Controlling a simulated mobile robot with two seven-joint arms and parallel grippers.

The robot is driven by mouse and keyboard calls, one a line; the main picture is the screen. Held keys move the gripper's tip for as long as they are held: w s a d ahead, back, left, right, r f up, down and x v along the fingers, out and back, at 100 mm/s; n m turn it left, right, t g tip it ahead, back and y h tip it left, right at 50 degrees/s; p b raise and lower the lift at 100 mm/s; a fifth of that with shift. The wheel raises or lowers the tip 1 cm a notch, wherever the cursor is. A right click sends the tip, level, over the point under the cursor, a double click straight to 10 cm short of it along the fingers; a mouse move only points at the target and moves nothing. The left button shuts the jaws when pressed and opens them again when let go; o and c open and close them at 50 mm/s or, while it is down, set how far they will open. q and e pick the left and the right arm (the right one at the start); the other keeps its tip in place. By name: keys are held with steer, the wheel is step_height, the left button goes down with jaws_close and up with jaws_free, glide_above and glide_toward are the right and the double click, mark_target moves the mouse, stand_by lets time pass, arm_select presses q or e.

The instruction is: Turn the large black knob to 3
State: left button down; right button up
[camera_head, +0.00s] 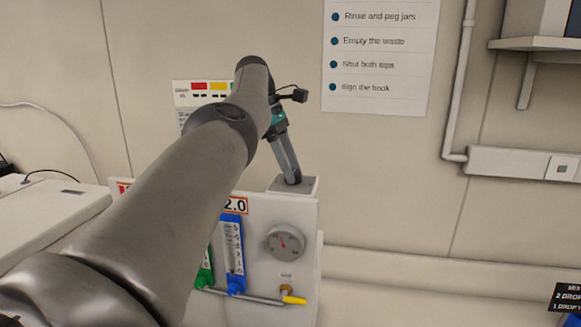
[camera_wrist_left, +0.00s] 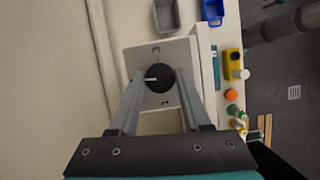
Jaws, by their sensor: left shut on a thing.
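The large black knob (camera_wrist_left: 163,79) sits on a pale square plate (camera_wrist_left: 176,50) in the left wrist view. Its white pointer line points left in that view, between a numeral near the top edge of the plate and a 1 near the bottom. My left gripper (camera_wrist_left: 159,75) has one finger on each side of the knob and is shut on it. In the head view my left gripper (camera_head: 291,181) reaches down onto the top of a grey box (camera_head: 307,186) on the panel unit. The knob is hidden there behind the fingers. My right gripper is not in view.
The white panel (camera_head: 305,222) below carries a round gauge (camera_head: 285,242), blue and green flow tubes and a yellow-handled valve (camera_head: 293,299). The wrist view shows a grey bin (camera_wrist_left: 166,16), a blue bin (camera_wrist_left: 212,12) and a yellow item (camera_wrist_left: 233,64). The wall is close behind.

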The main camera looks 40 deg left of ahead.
arm_select(q)
steer(key=shift+c, duration=1.8)
jaws_free()
steer(key=shift+d+n+t, duration=0.1)
steer(key=shift+n+t, duration=0.2)
steer(key=shift+n, duration=0.5)
